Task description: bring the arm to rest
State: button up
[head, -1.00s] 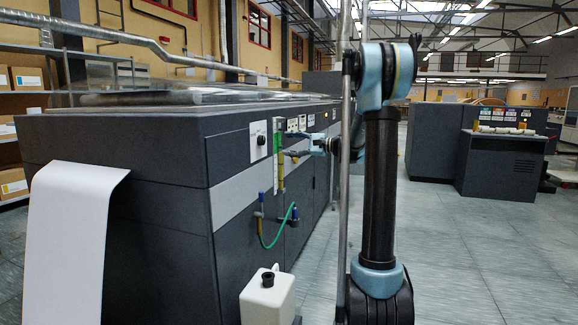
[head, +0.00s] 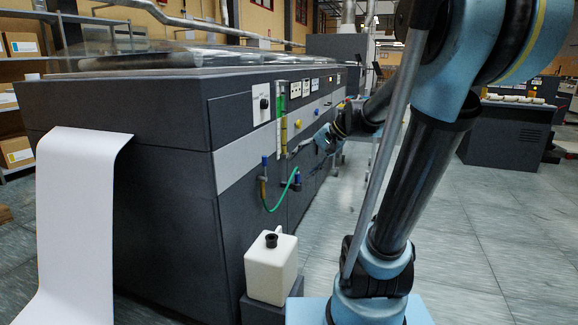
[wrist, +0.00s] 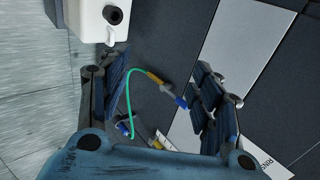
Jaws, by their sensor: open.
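My gripper (head: 324,139) is small in the head view, beside the front of the dark grey printing machine (head: 160,130). My arm rises at the right of the head view and bends over toward the machine. In the wrist view my gripper's two fingers (wrist: 160,98) are wide apart, with nothing held between them. A green hose (wrist: 128,98) with yellow and blue end fittings shows between the fingers, beyond them against the machine panel. The same hose hangs in a loop on the machine front in the head view (head: 284,203).
A white canister (head: 270,270) with a black cap stands low by the machine; it is top left in the wrist view (wrist: 88,22). A white paper web (head: 78,210) hangs at the left. Another dark unit (head: 508,132) stands back right. Open floor (head: 465,255) lies right of my arm.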

jog(key=s+d+f+n+h, duration=0.2)
jog(key=s+d+f+h, duration=0.2)
jog(key=s+d+f, duration=0.3)
jog(key=s+d+f+n+h, duration=0.2)
jog(key=s+d+f, duration=0.5)
jog(key=s, duration=0.5)
jog(key=shift+s+f+g+h, duration=0.4)
jog(key=shift+f+h, duration=0.45)
jog(key=shift+h, duration=0.05)
jog(key=shift+w+f, duration=0.2)
jog(key=shift+w, duration=0.2)
